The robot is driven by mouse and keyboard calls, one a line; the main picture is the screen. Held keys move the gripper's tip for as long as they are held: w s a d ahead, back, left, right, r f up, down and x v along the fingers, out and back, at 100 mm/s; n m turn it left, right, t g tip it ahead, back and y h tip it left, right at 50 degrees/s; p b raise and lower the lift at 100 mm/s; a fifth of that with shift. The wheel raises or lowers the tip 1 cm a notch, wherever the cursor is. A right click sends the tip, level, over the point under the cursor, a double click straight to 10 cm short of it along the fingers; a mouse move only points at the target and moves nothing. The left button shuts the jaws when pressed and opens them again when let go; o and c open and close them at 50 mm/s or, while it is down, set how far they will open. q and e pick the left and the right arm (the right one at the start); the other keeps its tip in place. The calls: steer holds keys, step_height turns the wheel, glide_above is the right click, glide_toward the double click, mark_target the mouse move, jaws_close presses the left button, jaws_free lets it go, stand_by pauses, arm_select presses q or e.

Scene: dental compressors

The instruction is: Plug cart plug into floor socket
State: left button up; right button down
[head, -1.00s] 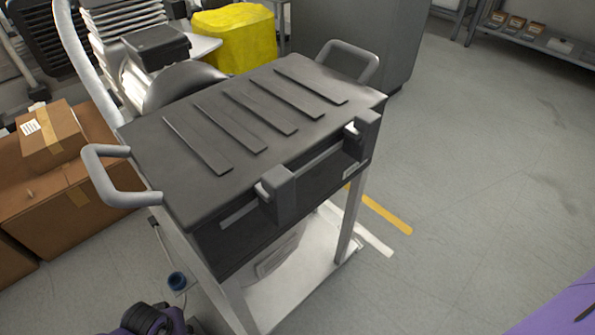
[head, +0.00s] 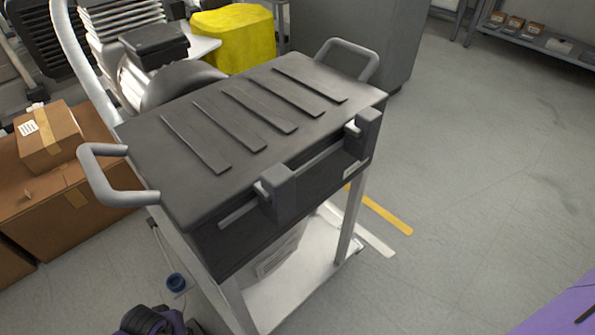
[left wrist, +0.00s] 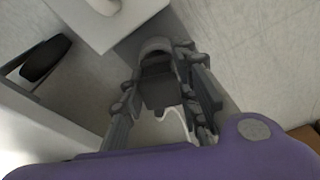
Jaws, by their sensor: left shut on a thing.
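The cart (head: 245,222) is grey, with a ribbed dark case on top and pale legs. In the head view only part of my left arm shows at bottom left. My right gripper is out of view.
Cardboard boxes (head: 48,137) stand left of the cart. A yellow covered object (head: 234,40) and a grey cabinet (head: 350,35) are behind. The cart's lower shelf (head: 290,292) is close to the socket. The floor on the right is clear, with a yellow stripe (head: 385,213).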

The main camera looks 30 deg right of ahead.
arm_select(q)
steer(key=shift+f, duration=0.2)
stand_by(0.6)
steer(key=shift+f+b, duration=0.35)
steer(key=shift+b, duration=0.05)
steer(key=o, duration=0.9)
